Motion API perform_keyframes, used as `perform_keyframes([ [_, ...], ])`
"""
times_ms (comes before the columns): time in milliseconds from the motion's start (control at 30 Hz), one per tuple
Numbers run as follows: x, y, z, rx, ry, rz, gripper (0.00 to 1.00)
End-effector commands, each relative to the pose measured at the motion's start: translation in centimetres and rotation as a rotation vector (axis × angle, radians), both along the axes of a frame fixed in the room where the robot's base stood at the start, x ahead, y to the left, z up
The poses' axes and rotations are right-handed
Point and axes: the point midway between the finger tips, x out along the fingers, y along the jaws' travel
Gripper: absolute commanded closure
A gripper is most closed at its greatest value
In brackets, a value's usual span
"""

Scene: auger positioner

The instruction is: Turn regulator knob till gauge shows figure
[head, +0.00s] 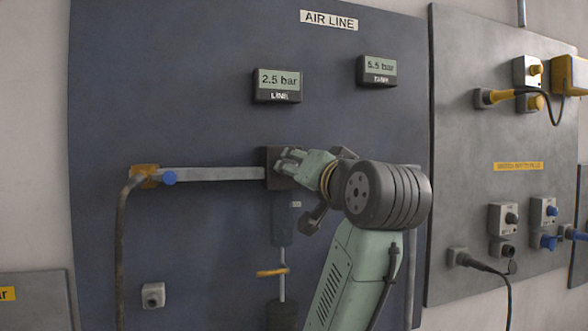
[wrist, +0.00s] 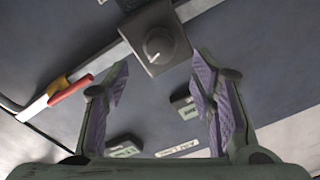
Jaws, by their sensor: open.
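The regulator is a dark block (head: 269,158) on the blue-grey panel, partly hidden behind my gripper in the head view. In the wrist view its round grey knob (wrist: 158,46) faces me, with a pale mark on it. My gripper (head: 284,161) is in front of the block. In the wrist view my gripper (wrist: 160,80) is open and empty, and the knob shows beyond and between the fingertips, apparently apart from them. The line gauge (head: 277,85) reads 2.5 bar. The tank gauge (head: 377,71) reads 5.5 bar.
A grey pipe (head: 215,174) runs left from the regulator to an orange fitting (head: 145,172) with a hose. A yellow lever (head: 272,272) is below. A grey panel with sockets and cables (head: 495,150) stands at the right. The panel left of the gauges is clear.

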Motion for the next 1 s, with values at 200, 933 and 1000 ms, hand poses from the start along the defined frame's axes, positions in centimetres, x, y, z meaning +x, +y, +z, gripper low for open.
perform_keyframes([
  [200,-3.7,-1.3,-0.1,0.0,-0.002,0.0,0.49],
  [933,-3.6,-1.6,-3.3,-0.237,-0.229,-0.04,0.49],
  [1000,-3.4,-1.5,-4.2,-0.339,-0.332,-0.068,0.49],
])
